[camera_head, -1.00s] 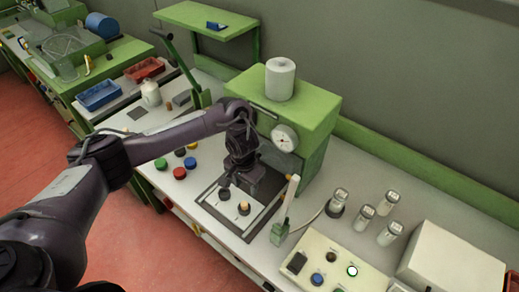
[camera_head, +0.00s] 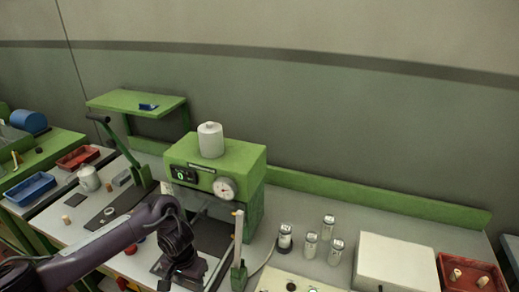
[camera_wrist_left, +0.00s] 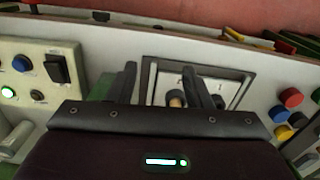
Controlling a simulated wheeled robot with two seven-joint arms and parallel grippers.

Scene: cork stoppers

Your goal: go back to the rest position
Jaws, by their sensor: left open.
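My left gripper (camera_head: 182,276) hangs in front of the green machine (camera_head: 215,165) at the bottom of the head view. In the left wrist view its two dark fingers (camera_wrist_left: 162,88) are apart and nothing is gripped between them. Beyond the fingers lies a white plate with a dark border (camera_wrist_left: 222,92). A pale cork stopper (camera_wrist_left: 175,98) shows on it, close to the right-hand finger and partly hidden. I cannot tell how far below the fingers it is. In the head view my arm hides most of the plate. My right gripper is in neither view.
White-capped jars (camera_head: 311,245) stand right of the machine, beside a white box (camera_head: 396,264) and a red bin with corks (camera_head: 470,275). A control panel (camera_wrist_left: 38,75) and coloured knobs (camera_wrist_left: 291,98) flank the plate. A green lever (camera_head: 125,150) rises at left.

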